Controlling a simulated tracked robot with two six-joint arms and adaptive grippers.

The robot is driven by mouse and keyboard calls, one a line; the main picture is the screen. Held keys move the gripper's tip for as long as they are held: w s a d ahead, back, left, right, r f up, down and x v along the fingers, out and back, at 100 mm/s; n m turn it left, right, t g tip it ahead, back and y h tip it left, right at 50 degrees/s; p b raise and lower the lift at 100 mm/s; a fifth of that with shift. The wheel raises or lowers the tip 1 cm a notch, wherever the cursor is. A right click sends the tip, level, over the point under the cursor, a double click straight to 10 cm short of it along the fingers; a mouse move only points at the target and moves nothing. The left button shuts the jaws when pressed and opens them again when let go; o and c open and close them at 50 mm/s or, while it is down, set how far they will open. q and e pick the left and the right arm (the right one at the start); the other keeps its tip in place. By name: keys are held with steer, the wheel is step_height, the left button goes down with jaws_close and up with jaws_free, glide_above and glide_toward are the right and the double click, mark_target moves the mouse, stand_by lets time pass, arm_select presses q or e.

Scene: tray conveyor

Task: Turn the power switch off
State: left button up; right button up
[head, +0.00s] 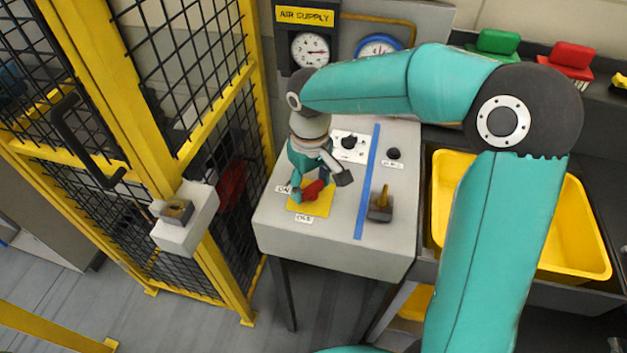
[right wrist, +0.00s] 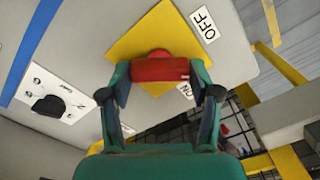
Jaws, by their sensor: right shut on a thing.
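The power switch is a red handle (head: 313,190) on a yellow square plate (head: 322,207) on top of the grey console. An ON label (head: 283,189) sits at the plate's left and an OFF label (head: 304,219) at its front. My right gripper (head: 320,184) comes down over the switch. In the right wrist view, the red handle (right wrist: 160,69) lies across between the two fingers, which are shut on its ends. The OFF label (right wrist: 204,24) is clear there; the ON label (right wrist: 186,90) is partly hidden by a finger. My left gripper is not in view.
A rotary knob (head: 348,142), a black button (head: 393,154), a blue stripe (head: 367,182) and a lever (head: 381,205) share the console. Yellow-framed mesh fencing (head: 190,90) stands close at left. A yellow bin (head: 575,225) is at right, partly behind my arm.

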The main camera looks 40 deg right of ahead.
mark_target(311, 186)
steer(key=n, duration=0.3)
steer(key=shift+s+f+n, duration=0.1)
steer(key=shift+n, duration=2.1)
steer(key=o, duration=1.1)
steer(key=shift+d, duration=0.1)
steer(key=shift+o, duration=0.2)
step_height(311, 186, up, 12)
